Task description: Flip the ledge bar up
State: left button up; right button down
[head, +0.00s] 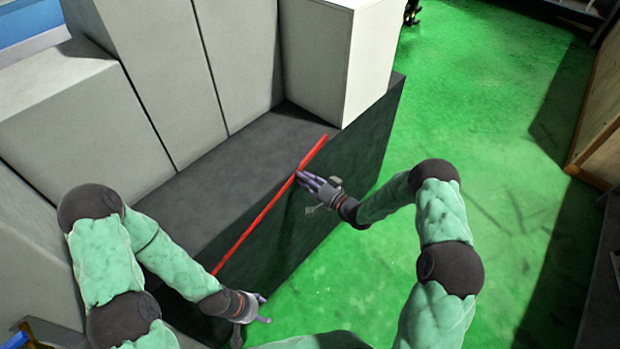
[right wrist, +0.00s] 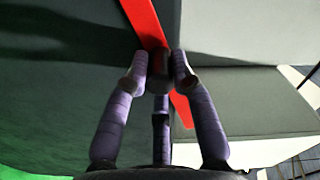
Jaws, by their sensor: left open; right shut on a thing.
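The ledge bar (head: 256,223) is a long thin red bar along the front upper edge of the dark grey ledge (head: 232,160) in the head view. My right gripper (head: 303,178) is at the bar, nearer its far end, with its fingers shut on it.
Tall light grey machine panels (head: 160,70) stand behind the ledge, and a pale block (head: 345,60) stands at its far end. The green floor (head: 490,130) to the right is mostly clear. A wooden structure (head: 600,120) stands at the far right.

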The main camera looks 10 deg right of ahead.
notch_tip(320, 180, up, 4)
jog(key=shift+s+a+r+m+p, duration=0.1)
jog(key=shift+m+p, duration=0.3)
jog(key=shift+m, duration=0.2)
jog(key=shift+a+r+m+p, duration=0.1)
jog(key=shift+m+p, duration=0.3)
jog(key=shift+m, duration=0.2)
jog(key=shift+r+p, duration=0.3)
jog(key=shift+r, duration=0.4)
jog(key=shift+d+r, duration=0.1)
jog(key=c, duration=1)
grip_release()
jog(key=shift+c, duration=0.2)
jog(key=shift+f, duration=0.2)
jog(key=shift+s, duration=0.1)
jog(key=shift+s+d, duration=0.15)
jog(key=v, duration=1.1)
jog(key=shift+s, duration=0.15)
